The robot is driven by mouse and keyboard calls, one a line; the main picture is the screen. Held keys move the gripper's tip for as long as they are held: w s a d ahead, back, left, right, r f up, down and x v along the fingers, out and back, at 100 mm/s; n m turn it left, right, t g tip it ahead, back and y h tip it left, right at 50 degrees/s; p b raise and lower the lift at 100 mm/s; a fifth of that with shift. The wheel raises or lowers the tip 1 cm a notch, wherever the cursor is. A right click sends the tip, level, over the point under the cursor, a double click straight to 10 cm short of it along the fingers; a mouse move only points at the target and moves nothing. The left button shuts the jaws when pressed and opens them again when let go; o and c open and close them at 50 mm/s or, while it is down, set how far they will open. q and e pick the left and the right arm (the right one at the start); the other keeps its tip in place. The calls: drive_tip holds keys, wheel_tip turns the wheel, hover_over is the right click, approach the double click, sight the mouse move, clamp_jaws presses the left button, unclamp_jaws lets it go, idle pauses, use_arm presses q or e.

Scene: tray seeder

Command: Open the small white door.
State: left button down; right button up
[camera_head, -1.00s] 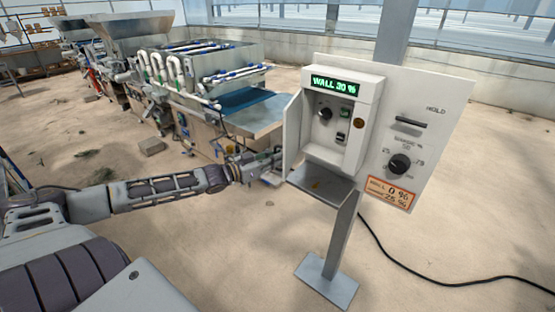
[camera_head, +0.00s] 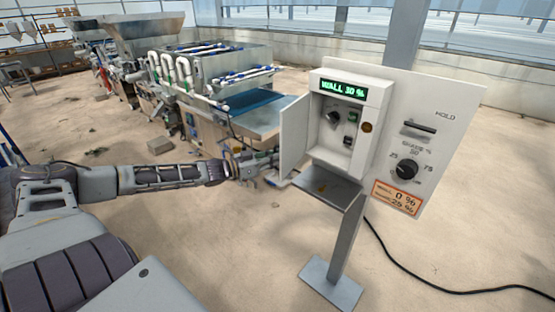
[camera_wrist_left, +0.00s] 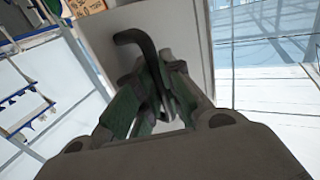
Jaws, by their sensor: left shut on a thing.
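The small white door (camera_head: 294,135) stands open at the left side of the control box (camera_head: 374,93), swung out to the left. The box's inside shows with a dark knob (camera_head: 333,118) and small switches. My left gripper (camera_head: 275,160) is at the door's outer left side, low down. In the left wrist view my gripper (camera_wrist_left: 163,88) is shut on a dark hooked handle (camera_wrist_left: 138,40) in front of the pale door panel (camera_wrist_left: 192,38). The fingers partly hide the handle. My right gripper is not in view.
A grey shelf (camera_head: 325,189) juts out under the box, on a post (camera_head: 347,240) with a floor plate. A panel (camera_head: 452,99) with a slider and knob stands to the right. A seeding machine (camera_head: 205,70) stands behind my left arm. A black cable (camera_head: 420,276) lies on the floor.

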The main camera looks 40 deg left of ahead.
use_arm(q)
drive_tip(key=shift+w+a, duration=0.15)
drive_tip(key=shift+a, duration=0.55)
drive_tip(key=shift+w+a, duration=0.1)
drive_tip(key=shift+a, duration=0.6)
drive_tip(key=c, duration=1.8)
unclamp_jaws()
drive_tip(key=shift+a, duration=0.1)
drive_tip(key=shift+s+a, duration=0.1)
drive_tip(key=shift+s, duration=0.05)
